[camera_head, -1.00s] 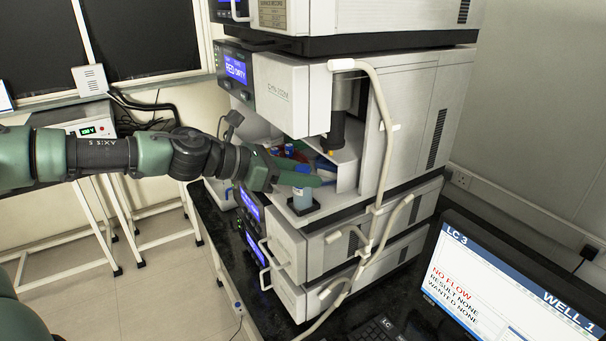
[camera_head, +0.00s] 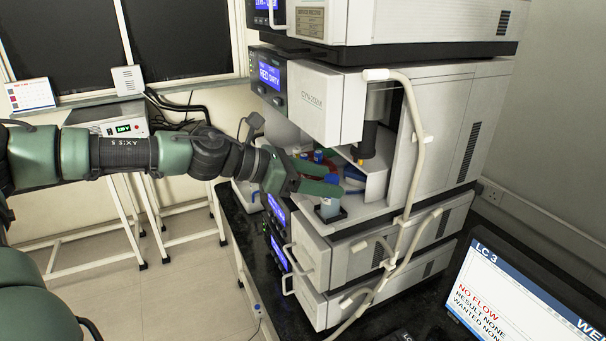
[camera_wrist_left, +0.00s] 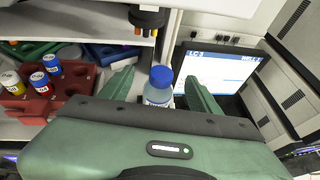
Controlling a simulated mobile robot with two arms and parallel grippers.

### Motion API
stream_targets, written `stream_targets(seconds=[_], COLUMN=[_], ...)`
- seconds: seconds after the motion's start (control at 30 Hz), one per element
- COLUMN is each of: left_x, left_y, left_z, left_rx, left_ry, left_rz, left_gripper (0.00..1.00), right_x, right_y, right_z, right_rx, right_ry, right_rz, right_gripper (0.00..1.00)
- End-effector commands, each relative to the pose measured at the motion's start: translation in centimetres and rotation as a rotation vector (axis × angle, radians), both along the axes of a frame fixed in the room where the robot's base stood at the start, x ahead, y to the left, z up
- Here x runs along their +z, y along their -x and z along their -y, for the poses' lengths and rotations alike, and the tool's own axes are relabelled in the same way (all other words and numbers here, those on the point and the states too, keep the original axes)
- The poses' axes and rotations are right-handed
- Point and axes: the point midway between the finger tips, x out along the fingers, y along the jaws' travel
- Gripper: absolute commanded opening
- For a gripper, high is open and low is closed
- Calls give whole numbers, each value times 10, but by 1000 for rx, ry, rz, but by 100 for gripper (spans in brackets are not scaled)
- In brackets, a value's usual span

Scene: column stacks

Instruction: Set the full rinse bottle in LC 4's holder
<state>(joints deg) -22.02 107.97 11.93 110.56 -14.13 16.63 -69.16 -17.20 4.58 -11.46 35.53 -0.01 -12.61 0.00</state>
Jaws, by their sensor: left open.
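The rinse bottle (camera_head: 329,208), pale with a blue cap, stands upright in a small black square holder (camera_head: 341,215) on the front ledge of the stacked instrument. In the left wrist view the bottle (camera_wrist_left: 159,90) shows between my two green fingers, with gaps on both sides. My left gripper (camera_head: 316,187) is open around the bottle's upper part, and a finger hides some of it in the head view. The bottle's fill level and an LC 4 label cannot be read. My right gripper is not in view.
A red rack (camera_wrist_left: 30,98) with several capped vials sits beside the bottle. A dark cylinder (camera_head: 369,140) hangs above the ledge. A pale tube (camera_head: 419,140) runs down the instrument's front corner. A monitor (camera_head: 520,292) reading LC 3 stands at right.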

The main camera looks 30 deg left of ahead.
Motion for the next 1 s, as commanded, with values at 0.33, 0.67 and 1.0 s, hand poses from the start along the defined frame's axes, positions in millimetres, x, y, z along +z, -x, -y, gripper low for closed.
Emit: stream_targets(seconds=[0.33, 0.67, 1.0], left_x=[15, 21, 21], left_y=[22, 35, 39], left_z=[-18, -30, -33], left_rx=[-1, -1, -2], left_ry=[2, 0, 1], left_rz=[6, 3, 0], left_gripper=[62, 62, 62], right_x=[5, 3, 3], right_y=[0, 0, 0], right_z=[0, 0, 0], right_rx=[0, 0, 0], right_ry=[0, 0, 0], right_rz=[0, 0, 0], right_gripper=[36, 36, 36])
